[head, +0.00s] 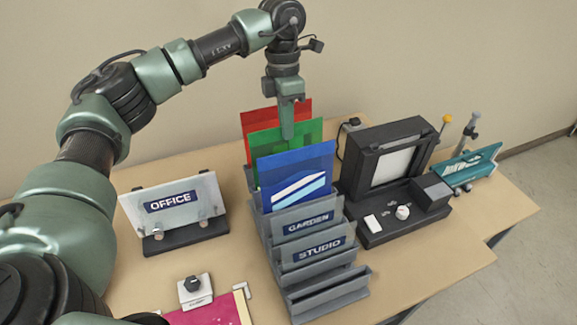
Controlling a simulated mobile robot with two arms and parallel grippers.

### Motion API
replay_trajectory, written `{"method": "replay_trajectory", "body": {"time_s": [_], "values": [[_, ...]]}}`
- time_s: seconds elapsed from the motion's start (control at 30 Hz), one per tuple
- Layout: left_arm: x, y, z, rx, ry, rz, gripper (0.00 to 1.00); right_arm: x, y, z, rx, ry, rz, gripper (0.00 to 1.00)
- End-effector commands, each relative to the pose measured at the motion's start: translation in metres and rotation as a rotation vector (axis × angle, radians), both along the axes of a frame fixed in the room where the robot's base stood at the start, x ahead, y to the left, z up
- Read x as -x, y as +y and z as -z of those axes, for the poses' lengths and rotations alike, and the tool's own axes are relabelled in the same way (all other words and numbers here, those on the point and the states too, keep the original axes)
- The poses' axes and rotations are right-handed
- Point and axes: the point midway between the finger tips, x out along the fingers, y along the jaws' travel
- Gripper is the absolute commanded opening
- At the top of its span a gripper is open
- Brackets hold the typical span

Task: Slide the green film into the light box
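The green film (308,138) stands upright in a grey stepped rack, between a red film (258,120) behind it and a blue film (300,160) in front. My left gripper (288,125) points down at the green film's top edge, with one finger showing in front of the film. The other finger is hidden, so I cannot tell whether it is shut on the film. The light box (397,165) is a black upright frame with a pale panel, right of the rack. My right gripper is not in view.
The grey rack (325,272) has lower slots labelled GARDEN and STUDIO. An OFFICE sign (172,200) stands at left. A magenta sheet (212,314) lies at the front under a clip block (195,291). Bare table (440,262) shows at front right.

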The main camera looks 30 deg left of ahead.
Motion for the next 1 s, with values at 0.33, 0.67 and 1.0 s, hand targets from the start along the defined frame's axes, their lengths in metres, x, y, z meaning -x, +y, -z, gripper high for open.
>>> {"method": "replay_trajectory", "body": {"time_s": [0.33, 0.67, 1.0], "values": [[-0.002, 0.002, -0.033, 0.001, -0.002, 0.001, 0.0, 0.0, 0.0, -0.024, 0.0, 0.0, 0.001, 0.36], [-0.004, 0.004, -0.062, 0.0, -0.001, 0.0, 0.0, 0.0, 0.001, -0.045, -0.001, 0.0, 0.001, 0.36], [-0.007, 0.007, -0.093, 0.001, -0.002, 0.0, 0.0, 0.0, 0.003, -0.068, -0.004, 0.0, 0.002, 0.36]]}}
